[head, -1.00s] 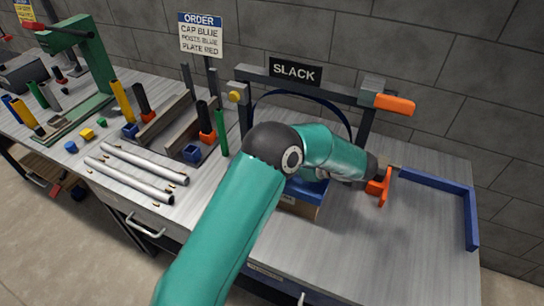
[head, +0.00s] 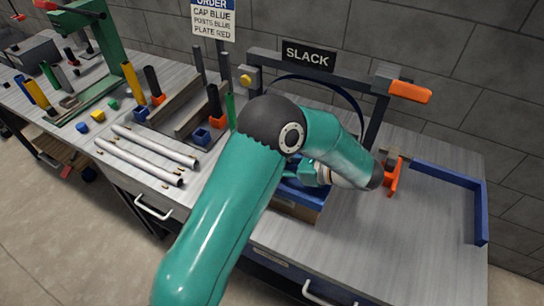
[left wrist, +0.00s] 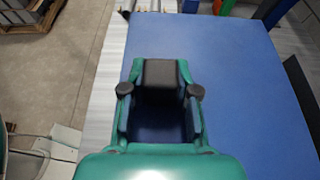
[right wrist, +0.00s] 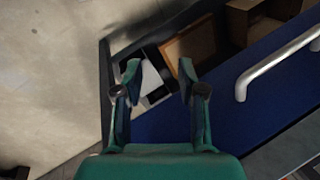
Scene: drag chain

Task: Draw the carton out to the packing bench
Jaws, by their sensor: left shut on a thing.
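The carton (head: 296,207), brown-sided with a blue top, lies under the frame marked SLACK (head: 308,56), partly hidden by my left arm. My left gripper (head: 308,174) is at its blue top. In the left wrist view a broad blue surface, apparently that top (left wrist: 245,75), fills much of the picture. There my left gripper (left wrist: 160,95) is shut on a black block (left wrist: 160,75) between its fingers. My right gripper (right wrist: 156,75) is open and empty, low beside a blue cabinet face (right wrist: 240,125), and is out of the head view.
A blue corner rail (head: 450,182) edges the bench at the right, with clear bench top (head: 415,230) before it. An orange hook-like piece (head: 394,176) stands beside my forearm. Silver tubes (head: 145,160) and upright coloured posts stand or lie at the left.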

